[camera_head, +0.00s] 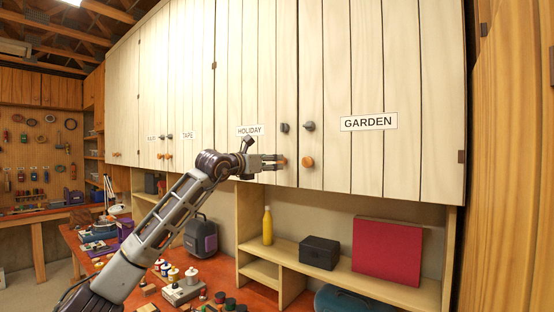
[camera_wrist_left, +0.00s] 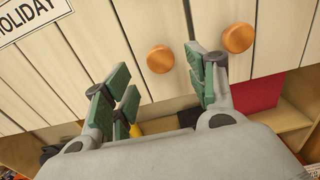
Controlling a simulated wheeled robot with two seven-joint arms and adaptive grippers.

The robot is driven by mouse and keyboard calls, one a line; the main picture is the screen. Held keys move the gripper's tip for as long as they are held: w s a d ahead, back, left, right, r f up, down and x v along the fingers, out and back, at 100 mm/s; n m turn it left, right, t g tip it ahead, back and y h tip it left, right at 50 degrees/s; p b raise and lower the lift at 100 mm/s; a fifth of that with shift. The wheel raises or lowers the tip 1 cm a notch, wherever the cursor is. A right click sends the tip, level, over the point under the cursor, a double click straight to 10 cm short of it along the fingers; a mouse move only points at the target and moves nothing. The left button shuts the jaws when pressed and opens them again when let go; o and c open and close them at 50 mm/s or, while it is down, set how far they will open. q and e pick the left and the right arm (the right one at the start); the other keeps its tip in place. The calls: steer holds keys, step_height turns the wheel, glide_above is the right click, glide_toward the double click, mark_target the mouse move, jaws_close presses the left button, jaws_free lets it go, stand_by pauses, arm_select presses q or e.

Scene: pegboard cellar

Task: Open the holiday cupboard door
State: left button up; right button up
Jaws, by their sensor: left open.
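The holiday cupboard door (camera_head: 232,85) is a pale plank door with a HOLIDAY label (camera_head: 249,130); it looks shut. Its round orange knob (camera_wrist_left: 160,59) shows in the left wrist view, and is mostly hidden behind the fingers in the head view. My left gripper (camera_head: 279,162) is open in front of the door's lower right corner. In the left wrist view my left gripper (camera_wrist_left: 160,75) has its green-padded fingers spread, with the knob ahead in the gap between them. I cannot tell whether they touch it. My right gripper is not in view.
The garden door (camera_head: 390,70) adjoins on the right; its orange knob (camera_head: 307,161) is close to my fingers. Dark grey fittings (camera_head: 284,127) sit above the knobs. Below are a shelf with a yellow bottle (camera_head: 267,226), a black box (camera_head: 319,252) and a red panel (camera_head: 388,250), and a cluttered bench.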

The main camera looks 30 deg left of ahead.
arm_select(q)
steer(key=shift+w+d+p, duration=0.2)
steer(key=shift+w+p, duration=0.65)
steer(key=shift+w, duration=1.4)
jaws_close()
